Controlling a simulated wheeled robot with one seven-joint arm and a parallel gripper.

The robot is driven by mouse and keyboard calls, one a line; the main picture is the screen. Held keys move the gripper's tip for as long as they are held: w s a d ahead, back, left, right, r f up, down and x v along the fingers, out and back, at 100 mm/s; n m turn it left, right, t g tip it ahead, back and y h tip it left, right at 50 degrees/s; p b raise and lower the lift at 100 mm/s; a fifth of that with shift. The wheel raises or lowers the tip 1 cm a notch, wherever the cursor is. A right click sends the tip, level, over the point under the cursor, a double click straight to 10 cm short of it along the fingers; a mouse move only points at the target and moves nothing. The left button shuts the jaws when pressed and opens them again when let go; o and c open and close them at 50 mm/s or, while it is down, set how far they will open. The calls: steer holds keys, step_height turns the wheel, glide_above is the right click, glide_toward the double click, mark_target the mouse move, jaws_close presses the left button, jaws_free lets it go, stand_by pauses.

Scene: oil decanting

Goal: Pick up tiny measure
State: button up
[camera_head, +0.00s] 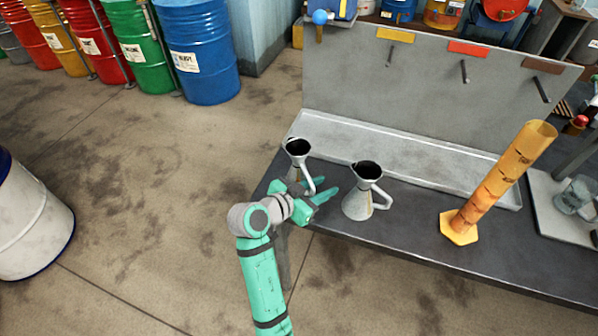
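Two grey metal jug-shaped measures with dark open mouths and side handles stand on the dark workbench. The smaller one (298,160), which I take as the tiny measure, is at the bench's left end. My gripper (328,186) is at its lower body, reaching in from the front left. The teal fingers look spread apart, with the lower part of the small measure and its handle between or beside them. The gripper hides part of its base, so I cannot tell whether the fingers touch it. The larger measure (359,196) stands upright just right of the fingertips.
A tall orange graduated cylinder (497,187) stands right on the workbench (420,238). A shallow metal tray (400,165) runs along the back, below an upright panel (425,95) with hooks. A glass beaker (574,195) is at the far right. Drums stand on the floor behind.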

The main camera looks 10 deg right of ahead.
jaws_close()
steer(key=shift+r, duration=0.25)
stand_by(0.3)
